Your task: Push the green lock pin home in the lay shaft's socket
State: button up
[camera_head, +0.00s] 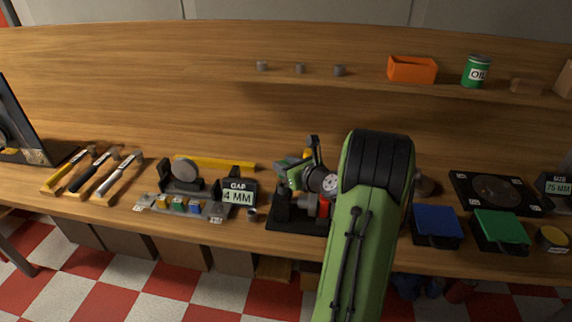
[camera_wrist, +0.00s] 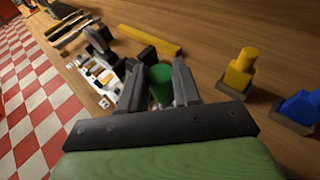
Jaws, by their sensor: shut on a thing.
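The green lock pin (camera_wrist: 161,84) is a short green cylinder between the two dark fingers of my gripper (camera_wrist: 158,80) in the wrist view. The fingers are shut on it. In the head view my green arm hides much of the work spot, and the gripper shows only partly beside a black-based fixture (camera_head: 284,222). I cannot make out the lay shaft's socket in either view, nor whether the pin touches anything beyond the fingers.
A yellow pin (camera_wrist: 240,70) and a blue pin (camera_wrist: 299,106) stand in dark holders right of the gripper in the wrist view. A gap gauge (camera_head: 238,192) stands left of the fixture. Blue (camera_head: 436,222) and green (camera_head: 500,228) trays lie at right.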

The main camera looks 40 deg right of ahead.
jog(key=shift+f+b, duration=1)
jog(key=shift+f, duration=0.8)
jog(key=o, duration=1.1)
jog(key=shift+s, duration=0.1)
jog(key=p+v, duration=0.1)
jog(key=v, duration=1.4)
jog(key=shift+s+r, duration=0.1)
jog(key=shift+s, duration=0.2)
jog(key=shift+a, duration=0.1)
